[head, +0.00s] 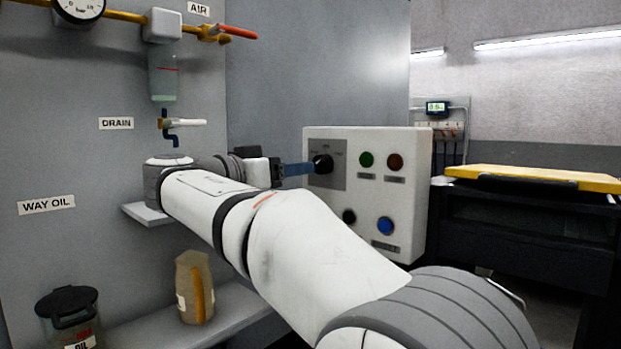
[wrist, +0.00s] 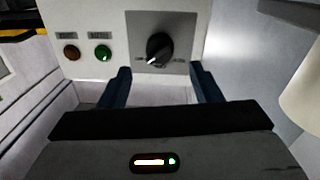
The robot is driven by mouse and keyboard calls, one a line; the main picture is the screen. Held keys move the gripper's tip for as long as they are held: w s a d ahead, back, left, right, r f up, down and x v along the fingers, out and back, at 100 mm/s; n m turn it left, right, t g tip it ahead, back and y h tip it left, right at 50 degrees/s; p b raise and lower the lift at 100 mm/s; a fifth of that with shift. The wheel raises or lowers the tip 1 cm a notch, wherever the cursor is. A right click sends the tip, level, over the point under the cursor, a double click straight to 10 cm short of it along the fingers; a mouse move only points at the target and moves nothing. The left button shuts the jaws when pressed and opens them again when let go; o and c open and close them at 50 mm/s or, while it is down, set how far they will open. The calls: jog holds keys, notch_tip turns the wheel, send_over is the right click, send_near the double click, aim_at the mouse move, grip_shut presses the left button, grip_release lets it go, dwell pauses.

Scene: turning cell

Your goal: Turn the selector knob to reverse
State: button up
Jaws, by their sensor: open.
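The selector knob (head: 322,164) is black, on a grey plate at the left of the white control panel (head: 312,210). In the wrist view the knob (wrist: 159,47) shows a white pointer mark angled to the lower left; that view looks upside down compared with the head view. Small labels surround the knob but are too blurred to read. My gripper (head: 300,168) is at the panel's left side, its blue finger close to the knob. In the wrist view my gripper (wrist: 163,78) is open, with dark blue fingers either side of the knob and wide gaps; I cannot tell contact.
The panel also has a green button (head: 366,159), a red button (head: 396,162), a blue button (head: 385,226) and a black one (head: 349,216). Left are a drain valve (head: 184,123), a shelf with a tan bottle (head: 195,287) and a lidded oil container (head: 68,310).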

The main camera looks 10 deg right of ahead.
aim_at(320, 165)
jog(key=x, duration=0.6)
jog(key=shift+b, duration=0.3)
jog(key=shift+d, duration=0.1)
jog(key=shift+c, duration=0.2)
jog(key=c, duration=0.9)
